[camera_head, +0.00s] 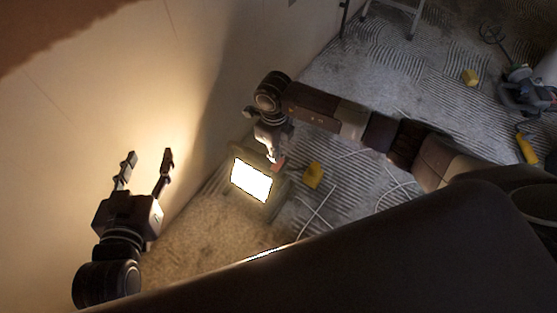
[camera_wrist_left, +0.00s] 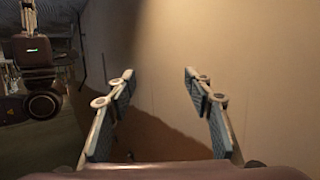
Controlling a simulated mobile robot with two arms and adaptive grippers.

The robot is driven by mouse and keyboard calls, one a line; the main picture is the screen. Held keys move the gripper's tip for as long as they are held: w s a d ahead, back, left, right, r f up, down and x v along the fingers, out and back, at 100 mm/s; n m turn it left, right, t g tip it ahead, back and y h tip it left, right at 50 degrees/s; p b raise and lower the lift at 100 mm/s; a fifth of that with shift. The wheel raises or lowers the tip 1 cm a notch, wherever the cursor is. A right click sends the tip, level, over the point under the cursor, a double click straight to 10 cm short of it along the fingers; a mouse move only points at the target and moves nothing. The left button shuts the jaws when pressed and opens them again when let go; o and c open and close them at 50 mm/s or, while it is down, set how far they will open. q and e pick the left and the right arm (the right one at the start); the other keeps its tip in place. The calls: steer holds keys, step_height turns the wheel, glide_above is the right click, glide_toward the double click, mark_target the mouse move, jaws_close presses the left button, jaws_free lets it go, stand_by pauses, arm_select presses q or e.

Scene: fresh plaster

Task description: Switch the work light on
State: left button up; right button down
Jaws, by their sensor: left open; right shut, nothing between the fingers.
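The work light (camera_head: 252,180) stands on the floor near the wall, and its square panel glows bright white. A small red part (camera_head: 279,163) shows at its upper right edge, at the tip of my right gripper (camera_head: 273,156). The right gripper is shut with nothing in it and points down at the back of the light; whether it touches the red part I cannot tell. My left gripper (camera_head: 147,160) is open and empty by the wall, left of the light. Its spread fingers also show in the left wrist view (camera_wrist_left: 160,88).
A yellow object (camera_head: 313,174) lies just right of the light, with white cables (camera_head: 318,212) on the ridged floor. Another yellow block (camera_head: 470,77), a yellow bottle-like item (camera_head: 526,148), a grey tool (camera_head: 527,92) and ladder legs (camera_head: 412,22) are further right. The lit wall (camera_head: 60,150) bounds the left.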

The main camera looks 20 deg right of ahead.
steer(key=shift+r+p, duration=0.45)
steer(key=shift+r, duration=0.15)
arm_select(q)
steer(key=s+a+f+g+y, duration=0.1)
steer(key=s+a+f+g, duration=0.1)
steer(key=s+f+g, duration=0.3)
steer(key=shift+s+a+f+p, duration=0.45)
steer(key=shift+s+f, duration=0.35)
steer(key=shift+f, duration=0.95)
arm_select(e)
steer(key=shift+r, duration=0.55)
